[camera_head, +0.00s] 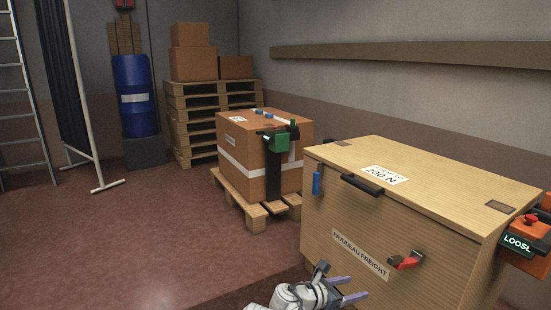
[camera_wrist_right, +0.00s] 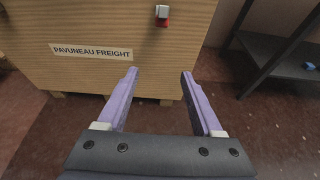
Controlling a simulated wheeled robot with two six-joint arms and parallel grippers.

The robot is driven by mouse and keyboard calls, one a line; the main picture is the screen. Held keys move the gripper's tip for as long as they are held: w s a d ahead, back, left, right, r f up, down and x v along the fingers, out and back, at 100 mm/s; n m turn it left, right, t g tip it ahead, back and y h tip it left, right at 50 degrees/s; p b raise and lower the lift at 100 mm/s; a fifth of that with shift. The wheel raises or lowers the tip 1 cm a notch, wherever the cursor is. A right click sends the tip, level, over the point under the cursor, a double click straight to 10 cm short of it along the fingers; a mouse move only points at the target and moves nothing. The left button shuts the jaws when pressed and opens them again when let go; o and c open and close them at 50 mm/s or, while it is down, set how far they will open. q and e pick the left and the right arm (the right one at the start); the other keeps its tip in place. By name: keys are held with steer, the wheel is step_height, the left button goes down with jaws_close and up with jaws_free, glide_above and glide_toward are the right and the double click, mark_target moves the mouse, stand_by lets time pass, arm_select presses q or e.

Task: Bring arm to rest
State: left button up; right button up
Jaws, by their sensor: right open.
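My right gripper (camera_head: 347,290) is low in front of a large wooden crate (camera_head: 440,215) in the head view. In the right wrist view its two purple fingers (camera_wrist_right: 158,85) are spread apart with nothing between them. The crate's front carries a label reading "PAVUNEAU FREIGHT" (camera_head: 360,253), which also shows in the right wrist view (camera_wrist_right: 92,51). A red latch (camera_head: 407,261) sits on the crate front to the right of the label, and the fingers appear apart from it. My left gripper is in neither view.
A strapped cardboard box (camera_head: 240,160) stands on a pallet (camera_head: 240,201) behind the crate. An orange device (camera_head: 527,245) hangs at the crate's right side. A dark shelf (camera_wrist_right: 275,60) stands right of the crate in the wrist view. The red floor (camera_head: 130,245) at left is clear.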

steer(key=s+d+f+m+g+y, duration=0.2)
steer(key=s+f+m+g+y, duration=0.3)
steer(key=f+m, duration=0.65)
steer(key=s+a+f+m+g+y, duration=0.1)
steer(key=s+a+f+m+y, duration=0.1)
steer(key=s+a+m+y, duration=0.3)
steer(key=f+m+y, duration=0.1)
steer(key=m+y, duration=0.2)
steer(key=m, duration=0.5)
steer(key=s+a+r+n+g+h+p, duration=0.1)
steer(key=s+a+r+n+p, duration=0.15)
steer(key=a, duration=0.25)
steer(key=s+a+r+n+h+p, duration=0.1)
steer(key=s+a+n, duration=0.15)
steer(key=a, duration=0.35)
step_height(320, 180, up, 38)
steer(key=p, duration=3.8)
steer(key=shift+s+a, duration=0.15)
steer(key=shift+s, duration=0.3)
steer(key=shift+f+m, duration=0.15)
steer(key=shift+m, duration=0.1)
